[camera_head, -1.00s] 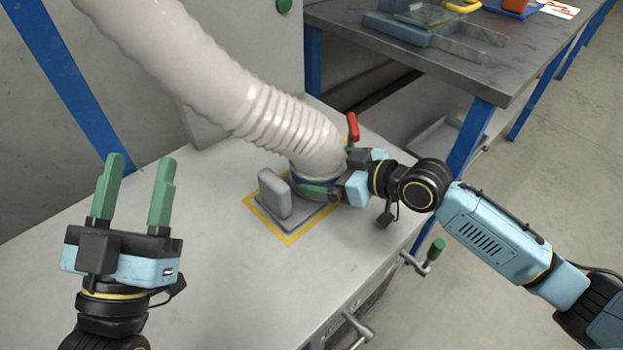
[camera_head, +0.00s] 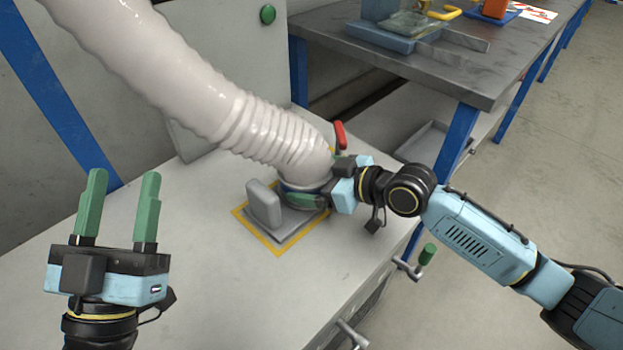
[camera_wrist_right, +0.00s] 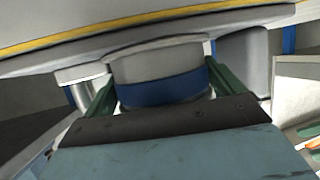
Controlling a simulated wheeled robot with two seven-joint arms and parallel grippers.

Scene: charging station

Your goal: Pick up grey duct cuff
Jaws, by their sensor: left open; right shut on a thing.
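The grey duct cuff (camera_wrist_right: 150,66) with a blue band is the lower end of the thick white ribbed hose (camera_head: 262,133). In the head view the cuff (camera_head: 290,184) is mostly hidden by the hose and my right gripper (camera_head: 312,197). It sits at the grey base plate on the workbench. My right gripper is shut on the cuff; in the right wrist view its green fingers lie on both sides of the blue band. My left gripper (camera_head: 119,205) is open and empty, over the left part of the bench, fingers pointing up in the picture.
A grey upright block (camera_head: 264,204) stands on the plate beside the cuff, inside a yellow outline (camera_head: 280,249). A red lever (camera_head: 340,135) rises behind the cuff. A dark-topped table (camera_head: 470,75) stands at the back right. The white bench top (camera_head: 190,270) is clear on the left.

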